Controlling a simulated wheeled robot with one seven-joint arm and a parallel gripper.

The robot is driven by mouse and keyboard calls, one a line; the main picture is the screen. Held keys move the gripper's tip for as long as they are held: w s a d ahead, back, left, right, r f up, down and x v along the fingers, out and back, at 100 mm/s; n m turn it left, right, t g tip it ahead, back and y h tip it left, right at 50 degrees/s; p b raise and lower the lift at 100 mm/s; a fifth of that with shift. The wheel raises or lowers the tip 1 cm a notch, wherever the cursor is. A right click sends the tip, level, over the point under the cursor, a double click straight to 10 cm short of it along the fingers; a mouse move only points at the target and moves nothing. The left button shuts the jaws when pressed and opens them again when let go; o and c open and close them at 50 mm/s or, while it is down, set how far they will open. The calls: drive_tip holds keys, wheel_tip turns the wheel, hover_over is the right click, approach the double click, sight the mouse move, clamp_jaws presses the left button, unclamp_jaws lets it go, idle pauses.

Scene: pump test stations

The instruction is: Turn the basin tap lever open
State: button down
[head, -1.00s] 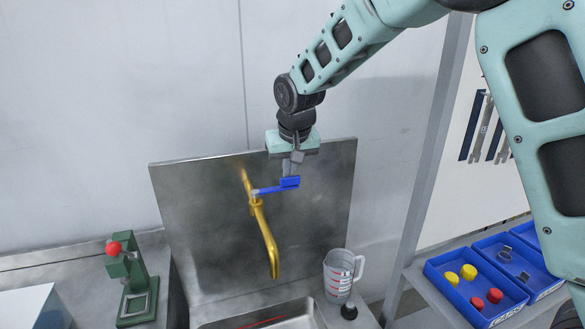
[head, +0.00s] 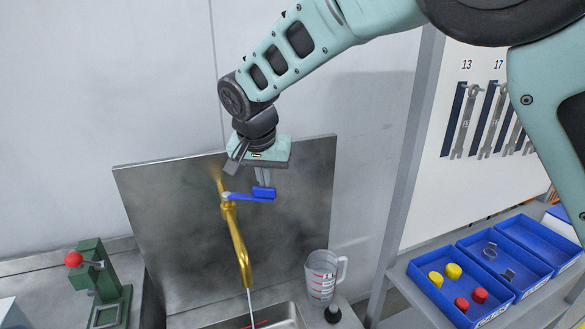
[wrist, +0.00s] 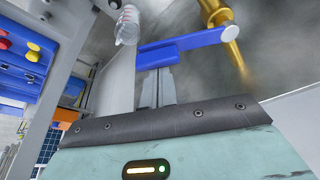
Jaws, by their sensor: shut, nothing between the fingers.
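The brass basin tap (head: 236,240) stands in front of the steel splashback, and a thin stream of water (head: 250,302) falls from its spout. Its blue lever (head: 243,197) points right from the tap body and ends in a blue block (head: 264,192). The lever also shows in the wrist view (wrist: 195,43), with part of the brass tap (wrist: 217,15). My gripper (head: 264,181) is shut with nothing held. Its fingertips (wrist: 157,75) are at the lever's outer end, partly hidden by the block; I cannot tell whether they touch.
The steel sink (head: 285,315) lies below the spout. A clear measuring jug (head: 322,275) stands right of it. A green press with a red knob (head: 100,285) is at left. Blue bins (head: 440,300) with red and yellow caps sit on a shelf at right, below hanging wrenches (head: 465,125).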

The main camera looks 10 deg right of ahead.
sight(258, 188)
drive_tip(key=s+m, duration=0.2)
drive_tip(key=shift+s+a+f+m+h+b, duration=0.1)
drive_tip(key=shift+a+m+h+b, duration=0.2)
drive_tip(key=shift+a+m+h, duration=0.1)
drive_tip(key=s+m, duration=0.1)
drive_tip(key=m, duration=0.1)
drive_tip(key=shift+s+a+m+g+h, duration=0.35)
drive_tip(key=shift+a+m+g+h, duration=0.05)
drive_tip(key=shift+s+a+m+g+h+p, duration=0.4)
drive_tip(key=shift+s+a+m+g+p, duration=0.15)
drive_tip(key=shift+s+a+m, duration=0.95)
drive_tip(key=shift+w+d, duration=0.1)
drive_tip(key=shift+w, duration=0.15)
